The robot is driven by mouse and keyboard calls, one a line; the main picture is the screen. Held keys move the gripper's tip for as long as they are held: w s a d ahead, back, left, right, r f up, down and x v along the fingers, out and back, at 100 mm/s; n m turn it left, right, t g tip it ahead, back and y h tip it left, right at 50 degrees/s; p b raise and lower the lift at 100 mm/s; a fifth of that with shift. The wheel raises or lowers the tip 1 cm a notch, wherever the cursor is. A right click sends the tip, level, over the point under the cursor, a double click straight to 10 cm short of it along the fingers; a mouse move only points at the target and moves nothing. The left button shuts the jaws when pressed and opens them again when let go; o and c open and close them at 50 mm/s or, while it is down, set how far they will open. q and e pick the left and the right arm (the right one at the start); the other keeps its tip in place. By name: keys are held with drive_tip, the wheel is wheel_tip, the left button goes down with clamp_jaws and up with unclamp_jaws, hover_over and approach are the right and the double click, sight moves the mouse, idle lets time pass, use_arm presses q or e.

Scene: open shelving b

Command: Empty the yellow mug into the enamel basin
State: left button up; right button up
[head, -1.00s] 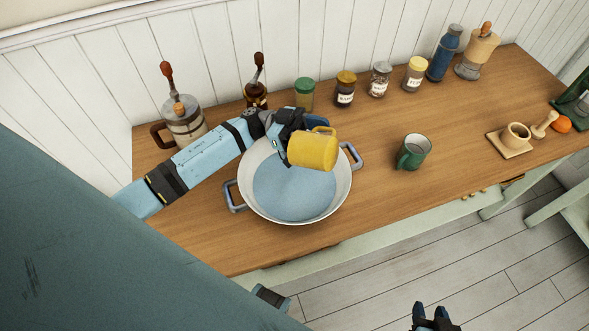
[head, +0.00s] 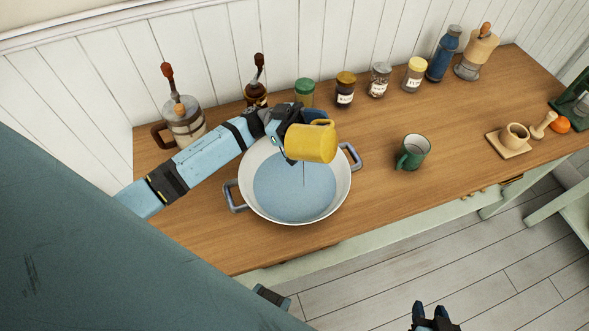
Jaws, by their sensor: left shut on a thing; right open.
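The yellow mug (head: 311,142) is held tilted above the enamel basin (head: 245,198), with its handle on the upper side. My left gripper (head: 286,133) is shut on the mug, over the basin's back right part. A thin dark line, like a narrow stream, runs from the mug down into the basin. The white basin stands on the wooden counter and has grey side handles. Its inside shows a flat blue-grey surface. The mug's inside is hidden. My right gripper (head: 432,312) is open and empty at the bottom edge, over the floor, away from the counter.
A green mug (head: 413,152) stands right of the basin on the wooden counter (head: 390,210). Jars (head: 346,90), a blue bottle (head: 443,55) and grinders (head: 183,122) line the back. The counter's front is clear.

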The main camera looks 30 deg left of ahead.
use_arm(q)
drive_tip(key=shift+a+r+h, duration=0.1)
drive_tip(key=shift+r+h, duration=0.3)
drive_tip(key=shift+r, duration=0.2)
drive_tip(key=shift+a+r+h, duration=0.2)
drive_tip(key=shift+r+h, duration=0.2)
drive_tip(key=shift+r, duration=0.2)
idle(0.9)
